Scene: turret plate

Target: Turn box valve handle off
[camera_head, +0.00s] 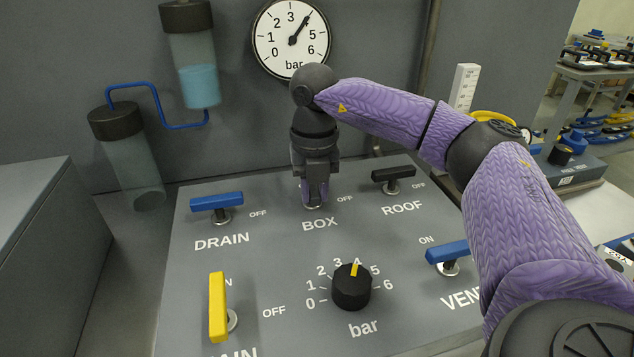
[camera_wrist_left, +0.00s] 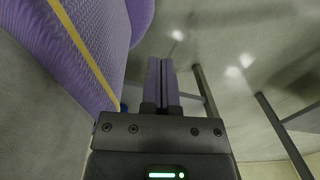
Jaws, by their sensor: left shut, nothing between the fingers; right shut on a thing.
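My right gripper (camera_head: 315,192) reaches down over the BOX position of the grey panel (camera_head: 270,265), just above the white BOX label (camera_head: 319,224). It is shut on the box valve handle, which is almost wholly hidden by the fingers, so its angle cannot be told. An OFF mark (camera_head: 344,198) is to the right of the fingers. My left gripper (camera_wrist_left: 161,65) shows only in the left wrist view, shut and empty, away from the panel.
Nearby are the blue DRAIN handle (camera_head: 216,202), black ROOF handle (camera_head: 393,173), blue VENT handle (camera_head: 447,251), yellow MAIN handle (camera_head: 217,307) and black bar knob (camera_head: 351,287). A pressure gauge (camera_head: 291,39) is on the wall behind. My right arm covers the panel's right side.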

